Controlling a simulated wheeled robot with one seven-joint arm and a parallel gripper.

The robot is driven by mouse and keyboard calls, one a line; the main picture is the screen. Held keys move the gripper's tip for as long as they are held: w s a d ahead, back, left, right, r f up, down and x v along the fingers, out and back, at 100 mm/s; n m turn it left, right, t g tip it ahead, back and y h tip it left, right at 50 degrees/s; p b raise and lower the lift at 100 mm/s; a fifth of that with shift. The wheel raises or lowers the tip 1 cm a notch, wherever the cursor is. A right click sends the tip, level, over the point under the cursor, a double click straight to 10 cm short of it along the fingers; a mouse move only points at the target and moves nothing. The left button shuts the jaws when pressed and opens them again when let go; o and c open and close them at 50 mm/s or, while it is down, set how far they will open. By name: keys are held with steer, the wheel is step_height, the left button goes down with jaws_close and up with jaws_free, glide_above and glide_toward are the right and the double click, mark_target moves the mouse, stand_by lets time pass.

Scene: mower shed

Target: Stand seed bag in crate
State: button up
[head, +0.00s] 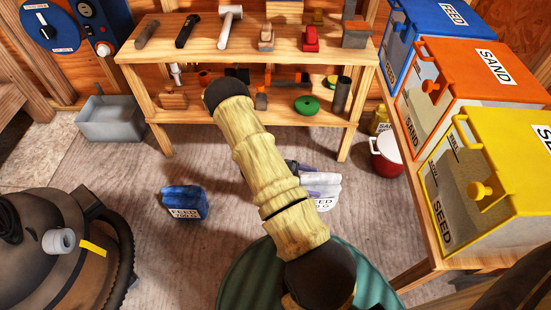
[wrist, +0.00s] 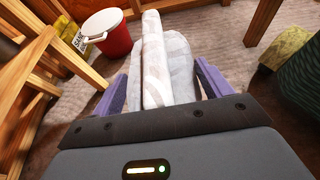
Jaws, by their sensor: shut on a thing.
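A pale grey-white bag (head: 322,186) with a printed label that seems to read SEED is right of my arm in the head view, partly hidden by it. In the wrist view the pale bag (wrist: 172,70) stands between the two purple fingers of my gripper (wrist: 165,85), which is shut on it. In the head view my gripper (head: 297,168) is mostly hidden behind my arm. I cannot tell whether the bag touches the floor. A grey open box (head: 110,128), possibly the crate, stands on the floor at the left of the workbench, and looks empty.
A blue labelled bag (head: 184,202) stands on the floor. A red bucket (head: 386,160) and yellow sand bag (head: 380,120) are by the workbench (head: 250,110). A dark round machine (head: 60,250) fills the lower left. Coloured bins line the right.

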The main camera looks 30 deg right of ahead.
steer(key=w+a+r+n+t+p, duration=0.3)
steer(key=a+r+p, duration=0.4)
steer(key=r+p, duration=1.6)
steer(key=w+a+r+n+t+p, duration=0.4)
steer(key=a+r+t+p, duration=0.3)
steer(key=r+p, duration=1.6)
steer(key=w+a+r+n+t+y+p, duration=0.1)
steer(key=w+a+r+n+t+p, duration=0.3)
steer(key=r+p, duration=2)
steer(key=a+r+n, duration=0.2)
steer(key=a+r, duration=0.2)
steer(key=r, duration=0.2)
steer(key=shift+w+a+t, duration=0.15)
steer(key=shift+w+t, duration=0.05)
steer(key=shift+t, duration=0.2)
